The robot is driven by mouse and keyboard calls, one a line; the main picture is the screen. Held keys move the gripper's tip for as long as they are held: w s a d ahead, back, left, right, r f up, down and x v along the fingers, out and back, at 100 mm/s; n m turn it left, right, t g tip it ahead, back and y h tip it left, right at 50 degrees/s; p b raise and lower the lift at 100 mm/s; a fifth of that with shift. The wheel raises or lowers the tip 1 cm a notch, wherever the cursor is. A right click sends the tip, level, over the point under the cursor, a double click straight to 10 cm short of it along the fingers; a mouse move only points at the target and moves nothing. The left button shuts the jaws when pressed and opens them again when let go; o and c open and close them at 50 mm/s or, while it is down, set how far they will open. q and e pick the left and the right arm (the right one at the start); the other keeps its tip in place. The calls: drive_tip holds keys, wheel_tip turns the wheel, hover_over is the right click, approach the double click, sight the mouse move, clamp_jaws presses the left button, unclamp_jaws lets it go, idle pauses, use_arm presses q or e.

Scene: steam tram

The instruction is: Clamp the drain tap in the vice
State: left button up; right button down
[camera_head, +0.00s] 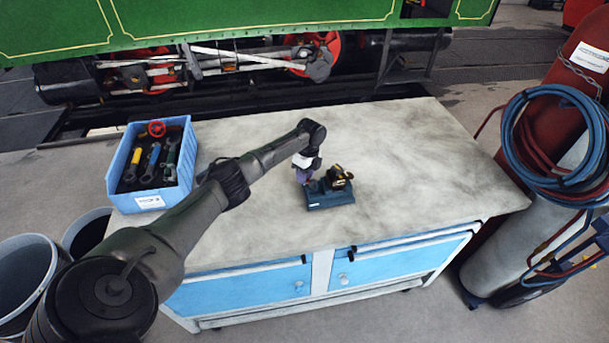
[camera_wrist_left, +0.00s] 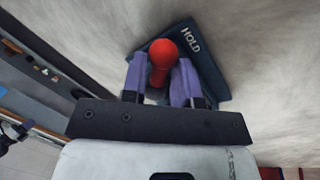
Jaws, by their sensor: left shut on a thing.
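A dark blue block (camera_head: 328,198), which looks like the vice, sits on the bench top. It also shows in the left wrist view (camera_wrist_left: 211,72), with the word HOLD on it. A small black and brass-yellow piece (camera_head: 339,177) is at its right top; I cannot tell whether this is the drain tap or a vice part. My left gripper (camera_head: 306,178) is at the block's left side. In the left wrist view, its purple fingers (camera_wrist_left: 161,85) are shut on a red rounded knob (camera_wrist_left: 163,53) over the block. The knob's lower part is hidden. My right gripper is out of view.
A light blue bin (camera_head: 118,172) of tools stands on the bench's left end, close to my left arm. The bench top (camera_head: 425,150) is clear to the right. Gas cylinders with coiled hoses (camera_head: 520,140) stand beyond its right edge. The green tram (camera_head: 250,22) is behind.

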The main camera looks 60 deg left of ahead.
use_arm(q)
drive_tip(key=o, duration=0.7)
drive_tip(key=shift+w, duration=0.1)
drive_tip(key=shift+w+a+r+p, duration=0.2)
drive_tip(key=shift+w+r, duration=0.2)
drive_tip(key=shift+r, duration=1.85)
drive_tip(key=shift+w+a+r+p, duration=0.15)
drive_tip(key=shift+w+r, duration=0.25)
drive_tip(key=shift+r, duration=1.9)
drive_tip(key=shift+w+a+r+p, duration=0.15)
drive_tip(key=shift+w+r, duration=0.25)
drive_tip(key=shift+r, duration=1.85)
